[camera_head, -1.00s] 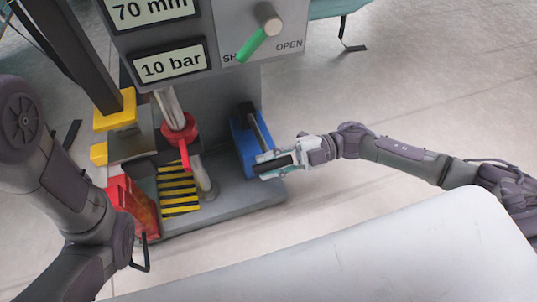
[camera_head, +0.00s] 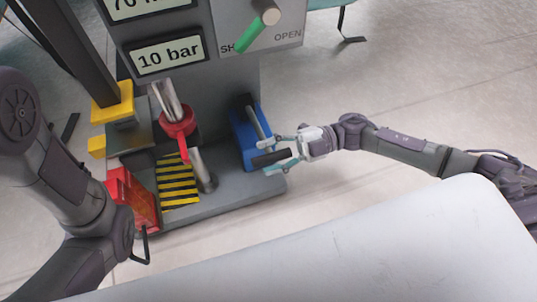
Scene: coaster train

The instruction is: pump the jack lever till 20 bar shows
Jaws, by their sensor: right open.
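The jack's blue pump body (camera_head: 241,141) stands on the right of the grey machine base. Its lever (camera_head: 257,122) is a grey rod that slopes down toward the front right and ends in a black grip (camera_head: 270,158). My right gripper (camera_head: 272,154) is open, with its light fingers on either side of the black grip; I cannot tell whether they touch it. The pressure display (camera_head: 166,55) reads "10 bar". My left arm comes in at the left, and its gripper is out of view.
A green valve handle (camera_head: 251,36) lies between the "SH..." and "OPEN" labels, angled toward "SH...". A red collar (camera_head: 178,123), yellow-black striped plate (camera_head: 178,183) and red block (camera_head: 130,197) are on the left. A pale surface (camera_head: 330,245) fills the front.

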